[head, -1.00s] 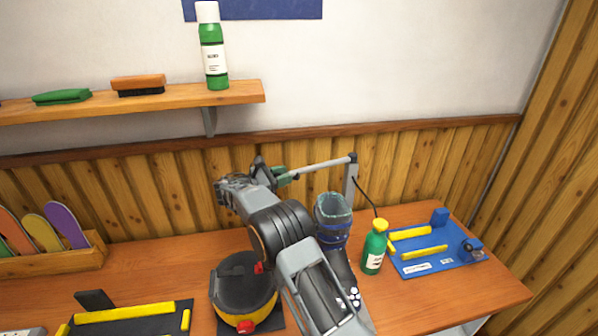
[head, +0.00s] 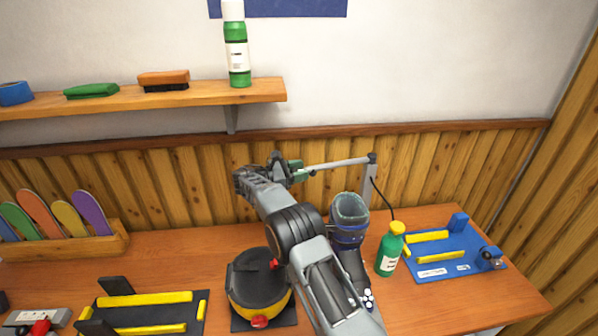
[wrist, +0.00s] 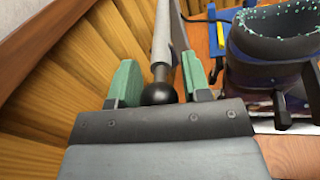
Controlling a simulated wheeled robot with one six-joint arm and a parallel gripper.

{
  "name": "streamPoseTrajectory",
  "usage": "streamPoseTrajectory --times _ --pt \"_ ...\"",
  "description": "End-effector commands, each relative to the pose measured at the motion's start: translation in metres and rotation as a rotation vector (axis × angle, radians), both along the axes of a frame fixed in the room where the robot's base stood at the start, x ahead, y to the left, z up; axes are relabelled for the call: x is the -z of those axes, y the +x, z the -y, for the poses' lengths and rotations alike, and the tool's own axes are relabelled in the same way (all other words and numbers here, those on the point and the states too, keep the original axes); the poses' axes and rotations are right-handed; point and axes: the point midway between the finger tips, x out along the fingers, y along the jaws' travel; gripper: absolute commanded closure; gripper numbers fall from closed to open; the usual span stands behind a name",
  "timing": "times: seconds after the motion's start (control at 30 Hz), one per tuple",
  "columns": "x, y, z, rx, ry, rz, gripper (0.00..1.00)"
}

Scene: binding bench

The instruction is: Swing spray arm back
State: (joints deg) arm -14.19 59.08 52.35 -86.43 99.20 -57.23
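The spray arm (head: 338,163) is a thin grey bar that runs left from the top of a short grey post (head: 369,182) at the back of the bench. My gripper (head: 297,170) is at the bar's left end, above the bench and in front of the wood panelling. A dark cable hangs from the post.
A grey-blue boot (head: 348,212) stands just right of my arm. A green bottle with a yellow cap (head: 389,252) and a blue jig board (head: 440,262) are farther right. A black and yellow round pot (head: 258,290) stands left of my arm. A shelf (head: 150,102) hangs above.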

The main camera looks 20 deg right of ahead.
Motion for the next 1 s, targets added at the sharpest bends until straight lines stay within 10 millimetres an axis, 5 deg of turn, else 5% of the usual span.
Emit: streamPoseTrajectory --times 0.13,0.47,1.0 --pt "0.000 0.000 -0.001 -0.002 0.001 0.000 0.42" --pt "0.001 0.000 -0.007 -0.005 0.001 0.000 0.42" --pt "0.002 -0.008 -0.111 -0.005 0.001 0.003 0.42"
